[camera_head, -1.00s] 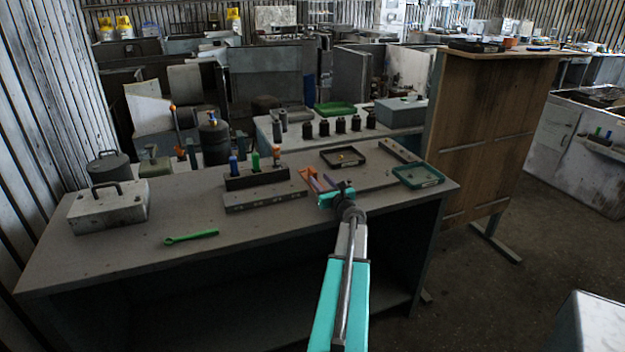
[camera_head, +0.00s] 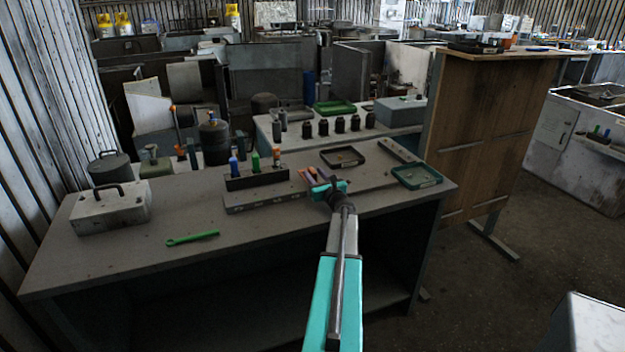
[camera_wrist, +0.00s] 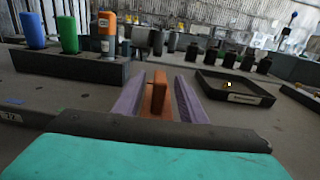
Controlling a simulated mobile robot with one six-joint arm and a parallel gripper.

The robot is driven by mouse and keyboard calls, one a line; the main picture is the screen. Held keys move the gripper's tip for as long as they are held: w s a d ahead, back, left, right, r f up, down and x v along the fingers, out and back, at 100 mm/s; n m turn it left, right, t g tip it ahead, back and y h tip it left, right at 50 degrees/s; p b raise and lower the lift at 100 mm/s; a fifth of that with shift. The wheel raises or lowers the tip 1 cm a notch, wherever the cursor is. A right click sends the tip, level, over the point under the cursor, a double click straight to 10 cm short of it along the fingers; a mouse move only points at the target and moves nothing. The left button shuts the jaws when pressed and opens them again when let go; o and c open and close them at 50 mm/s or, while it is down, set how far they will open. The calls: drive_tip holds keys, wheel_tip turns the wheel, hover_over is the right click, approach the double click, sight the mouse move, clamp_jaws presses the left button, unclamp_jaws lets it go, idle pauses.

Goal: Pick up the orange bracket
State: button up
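The orange bracket (camera_wrist: 158,92) stands on the workbench in the wrist view, its upright part between the two purple fingers of my gripper (camera_wrist: 158,100). Gaps show between the upright and each finger, so the gripper looks open. A lower orange part shows between the fingers, partly hidden by the dark gripper body. In the head view the bracket (camera_head: 303,176) is a small orange shape just beyond my gripper (camera_head: 312,177), mostly hidden by it.
A dark block with blue, green and orange-topped pieces (camera_head: 257,177) stands left of the gripper. A black tray (camera_head: 343,157) and a green tray (camera_head: 416,177) lie to the right. A green wrench (camera_head: 192,237) and grey box (camera_head: 110,208) lie further left.

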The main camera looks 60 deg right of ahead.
idle(0.3)
clamp_jaws()
drive_tip(key=shift+r, duration=0.2)
drive_tip(key=shift+r, duration=0.5)
drive_tip(key=shift+s+a+r+b, duration=0.1)
drive_tip(key=shift+s+r+b, duration=0.3)
drive_tip(key=shift+r, duration=0.15)
drive_tip(key=shift+s+r+b, duration=0.25)
drive_tip(key=shift+r+b, duration=0.1)
drive_tip(key=shift+r, duration=0.2)
drive_tip(key=s+a+r+b, duration=0.1)
drive_tip(key=s+b, duration=0.2)
drive_tip(key=s, duration=1.1)
drive_tip(key=shift+s+a+r, duration=0.15)
drive_tip(key=shift+s+r, duration=0.1)
drive_tip(key=shift+s, duration=0.15)
